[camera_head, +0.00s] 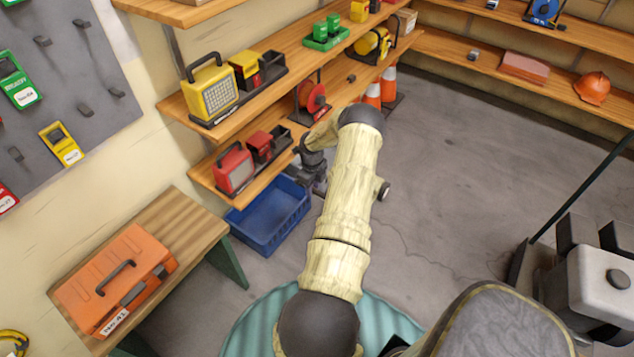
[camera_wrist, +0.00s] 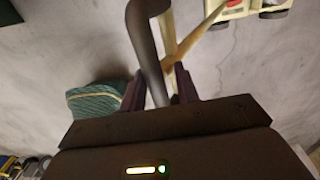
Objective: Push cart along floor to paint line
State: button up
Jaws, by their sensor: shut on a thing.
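My gripper (camera_wrist: 160,90) is shut on a dark curved handle (camera_wrist: 146,40) in the wrist view. Pale bars (camera_wrist: 190,42) run from beside this handle up to a cream body with a red part and dark wheels (camera_wrist: 238,12), which looks like the cart and is cut off by the top edge. In the head view my arm hides most of the cart; only a small wheel (camera_head: 384,190) shows just right of my forearm. My gripper (camera_head: 314,170) is partly hidden there too. I cannot make out a paint line in either view.
Shelves with a yellow lamp (camera_head: 208,90) and a blue crate (camera_head: 270,215) stand left of my arm. A bench (camera_head: 190,215) bears an orange toolbox (camera_head: 118,280). A grey machine (camera_head: 600,285) stands at the right. Cones (camera_head: 388,83) stand at the back; the middle floor is clear.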

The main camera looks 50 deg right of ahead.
jog(key=shift+d+f+b, duration=0.25)
jog(key=shift+d+b, duration=0.2)
jog(key=shift+d, duration=0.75)
jog(key=shift+d+r, duration=0.1)
jog(key=shift+r, duration=0.05)
jog(key=o, duration=0.9)
jog(key=shift+o, duration=0.2)
jog(key=shift+w, duration=0.1)
notch_tip(320, 180, up, 9)
jog(key=p, duration=0.7)
